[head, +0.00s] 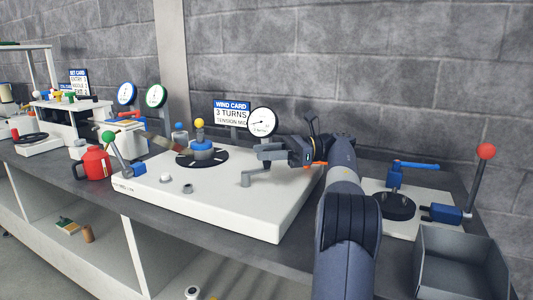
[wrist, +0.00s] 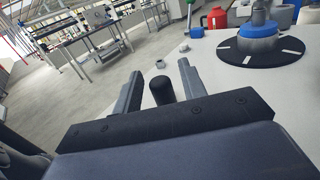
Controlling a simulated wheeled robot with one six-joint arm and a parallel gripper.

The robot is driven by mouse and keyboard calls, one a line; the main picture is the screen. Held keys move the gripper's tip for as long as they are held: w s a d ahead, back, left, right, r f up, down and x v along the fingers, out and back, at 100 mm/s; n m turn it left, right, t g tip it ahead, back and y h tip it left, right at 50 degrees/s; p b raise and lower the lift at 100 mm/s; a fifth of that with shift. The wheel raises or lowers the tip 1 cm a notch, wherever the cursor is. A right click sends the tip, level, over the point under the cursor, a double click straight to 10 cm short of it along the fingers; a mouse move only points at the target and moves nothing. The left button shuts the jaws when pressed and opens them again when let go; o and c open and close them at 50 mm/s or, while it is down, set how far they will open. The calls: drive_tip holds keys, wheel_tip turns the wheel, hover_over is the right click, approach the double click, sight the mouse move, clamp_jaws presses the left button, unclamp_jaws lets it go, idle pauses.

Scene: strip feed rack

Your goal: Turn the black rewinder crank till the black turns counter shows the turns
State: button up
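The black-rimmed turns dial (head: 263,122) stands behind the white unit; its needle shows, but its numbers are too small to read. The wind card (head: 232,113) beside it reads 3 TURNS, TENSION MID. A grey crank arm (head: 247,179) shows at the unit's right part, partly hidden by my gripper. My gripper (head: 262,152) is over the unit's right part, fingers pointing left. In the wrist view a black upright knob (wrist: 162,90) stands between the two open fingers, with narrow gaps on both sides. I cannot tell whether it touches either finger.
A black slotted disc (head: 202,158) with a blue hub and yellow knob is left of my gripper. A green-knobbed lever (head: 109,138) and red can (head: 93,163) stand farther left. At right are a red-knobbed lever (head: 485,152), a blue-handled crank (head: 415,165) and a grey bin (head: 460,260).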

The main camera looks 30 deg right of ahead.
wheel_tip(320, 180, up, 10)
drive_tip(key=p, duration=0.4)
drive_tip(key=shift+f, duration=0.15)
